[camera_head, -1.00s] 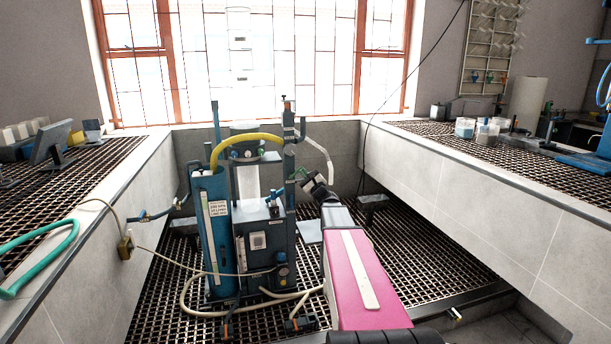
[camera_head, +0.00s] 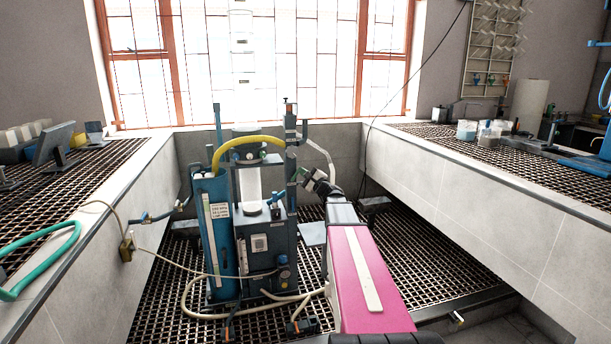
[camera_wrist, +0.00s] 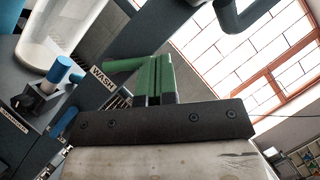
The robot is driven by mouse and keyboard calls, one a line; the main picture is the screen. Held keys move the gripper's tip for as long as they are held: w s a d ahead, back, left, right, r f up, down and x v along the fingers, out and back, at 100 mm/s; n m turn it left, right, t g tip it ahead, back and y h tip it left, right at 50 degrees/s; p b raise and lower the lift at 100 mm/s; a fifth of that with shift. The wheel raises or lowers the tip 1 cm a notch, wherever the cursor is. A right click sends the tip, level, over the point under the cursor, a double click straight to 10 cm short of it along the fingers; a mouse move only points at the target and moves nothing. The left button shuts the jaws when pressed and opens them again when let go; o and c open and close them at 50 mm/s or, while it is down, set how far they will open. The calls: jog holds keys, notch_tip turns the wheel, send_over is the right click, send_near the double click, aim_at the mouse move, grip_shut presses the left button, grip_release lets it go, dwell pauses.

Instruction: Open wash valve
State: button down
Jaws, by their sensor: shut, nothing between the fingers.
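The flotation machine (camera_head: 210,235) stands on the grating, with a blue column, a grey body and a yellow hose. In the wrist view, a label reading WASH (camera_wrist: 103,76) is on its dark upright. A green bar (camera_wrist: 122,64), apparently the wash valve handle, lies just above and right of the label. My gripper (camera_wrist: 158,80) has its green fingers together and empty beside the right end of this bar. I cannot tell whether they touch it. In the head view my gripper (camera_head: 304,176) is at the machine's right upright, and the handle is hard to make out there.
A blue-topped knob (camera_wrist: 65,68) is left of the label in the wrist view. A yellow hose (camera_head: 245,141) arches over the machine. Tiled benches flank it, with a green hose (camera_head: 45,258) on the left one. The grating right of my arm is clear.

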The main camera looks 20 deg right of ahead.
jog(key=n+g, duration=0.1)
jog(key=a+r+n+g, duration=0.1)
jog(key=n, duration=0.2)
jog(key=a+n+g, duration=0.1)
jog(key=shift+a+r+n, duration=0.15)
jog(key=shift+r+n, duration=0.25)
jog(key=shift+a+g, duration=0.2)
jog(key=shift+g, duration=0.1)
jog(key=shift+w+a+r, duration=0.1)
jog(key=shift+a, duration=0.1)
